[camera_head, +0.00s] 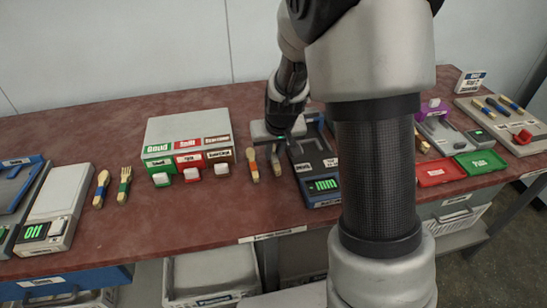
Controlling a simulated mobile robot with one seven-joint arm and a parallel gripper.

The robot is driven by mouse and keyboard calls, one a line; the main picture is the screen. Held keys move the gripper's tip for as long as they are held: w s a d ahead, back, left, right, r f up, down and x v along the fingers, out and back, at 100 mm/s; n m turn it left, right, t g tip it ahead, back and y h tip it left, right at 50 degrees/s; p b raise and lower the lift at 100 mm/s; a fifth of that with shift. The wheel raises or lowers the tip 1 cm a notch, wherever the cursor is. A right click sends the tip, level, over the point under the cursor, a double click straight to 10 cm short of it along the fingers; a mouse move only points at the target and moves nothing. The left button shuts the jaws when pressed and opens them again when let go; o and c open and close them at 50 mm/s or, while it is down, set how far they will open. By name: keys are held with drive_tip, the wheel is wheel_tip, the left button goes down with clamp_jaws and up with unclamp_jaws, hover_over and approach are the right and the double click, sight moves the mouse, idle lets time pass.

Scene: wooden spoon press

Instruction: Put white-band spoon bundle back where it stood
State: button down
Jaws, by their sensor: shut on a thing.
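My gripper (276,142) points down at the middle of the table, just left of a dark press-like device (316,165). It is shut on a wooden spoon bundle (276,162), which shows just below the fingers. The bundle's band looks pale, but it is too small to be sure that it is white. Another wooden bundle (252,166) is close to its left, apart from it. The fingertips and the bundle's upper part are partly hidden by the gripper. I cannot tell whether the held bundle touches the table.
A box with green, red and brown labelled fronts (188,135) stands left of the gripper. A blue-banded bundle (102,188) and a green-banded one (124,185) lie farther left, near a scale (54,212). Red (440,171) and green (481,162) trays are at right. My arm hides the middle right.

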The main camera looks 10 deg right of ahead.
drive_tip(key=shift+f, duration=0.8)
drive_tip(key=shift+f, duration=0.15)
drive_tip(key=c, duration=1.7)
unclamp_jaws()
